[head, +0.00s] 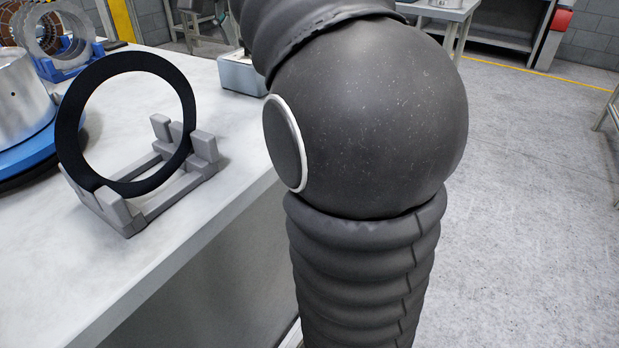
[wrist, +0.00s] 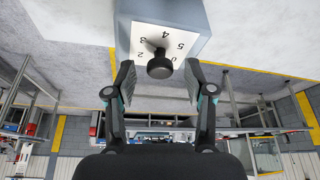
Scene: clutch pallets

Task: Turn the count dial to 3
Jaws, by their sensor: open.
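The count dial is a black knob (wrist: 160,67) on a white face (wrist: 176,35) marked with digits, fixed to a grey-blue box (wrist: 200,18). The wrist view shows it upside down; 2, 3, 4 and 5 can be read, and another digit is partly covered by the knob. A dark shape reaches from the knob toward the 3, but I cannot tell whether it is a pointer or a shadow. My gripper (wrist: 157,84) is open, with one finger on each side of the knob in the picture and visible gaps to it. My arm hides the gripper in the head view.
In the head view, a black ring (head: 72,100) stands in a grey cradle (head: 130,215) on the pale bench (head: 60,290). A metal cylinder (head: 18,95) on a blue base is at the left. A grey-blue box (head: 242,76) is partly behind my arm.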

